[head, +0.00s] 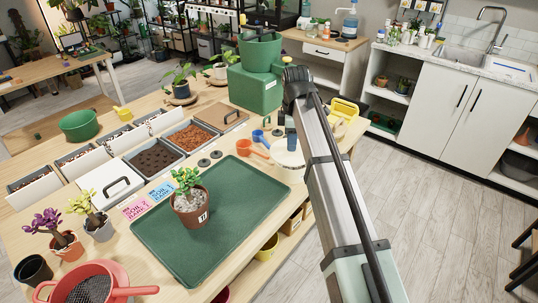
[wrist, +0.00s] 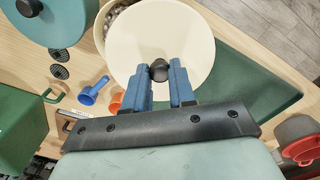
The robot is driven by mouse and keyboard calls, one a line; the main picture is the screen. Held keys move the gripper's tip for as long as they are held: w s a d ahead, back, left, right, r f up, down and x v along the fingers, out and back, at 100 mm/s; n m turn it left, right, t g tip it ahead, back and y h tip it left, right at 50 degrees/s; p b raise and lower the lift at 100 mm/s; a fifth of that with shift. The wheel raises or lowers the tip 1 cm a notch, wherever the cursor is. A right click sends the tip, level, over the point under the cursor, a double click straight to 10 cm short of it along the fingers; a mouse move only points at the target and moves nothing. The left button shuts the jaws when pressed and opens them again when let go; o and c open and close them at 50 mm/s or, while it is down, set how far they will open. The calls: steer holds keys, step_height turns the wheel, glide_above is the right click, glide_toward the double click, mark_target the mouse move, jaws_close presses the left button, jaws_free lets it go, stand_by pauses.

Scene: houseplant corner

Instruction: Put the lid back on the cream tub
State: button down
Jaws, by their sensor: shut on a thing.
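The cream lid (wrist: 180,38) is a pale round disc with a dark knob (wrist: 159,70). My gripper (wrist: 160,88) is shut on this knob, one blue finger on each side. The lid fills the upper middle of the wrist view. A pale curved rim with grainy contents (wrist: 103,24) shows past the lid's left edge; it looks like the cream tub, mostly hidden beneath. In the head view my gripper (head: 291,140) is over a pale round shape (head: 288,159) at the table's right edge. I cannot tell whether the lid touches the tub.
A teal disc with a black knob (wrist: 62,18) is close on the left. Blue (wrist: 92,92) and orange (wrist: 115,103) scoops lie below it. A green tray (head: 150,243) holds a potted plant (head: 190,208). A green box (head: 252,90) with a pot stands behind.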

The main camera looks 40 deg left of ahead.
steer(key=w, duration=0.1)
steer(key=w+a+r, duration=0.1)
steer(key=w, duration=0.2)
steer(key=shift+a+r, duration=0.25)
steer(key=shift+a, duration=0.05)
steer(key=shift+w+a+r+n, duration=0.1)
steer(key=shift+w+a+n, duration=0.1)
steer(key=shift+n, duration=0.3)
steer(key=shift+s+d+n, duration=0.1)
steer(key=shift+d+n, duration=0.05)
steer(key=shift+n, duration=0.15)
steer(key=shift+f, duration=0.2)
steer(key=shift+f, duration=3.05)
steer(key=shift+f, duration=0.15)
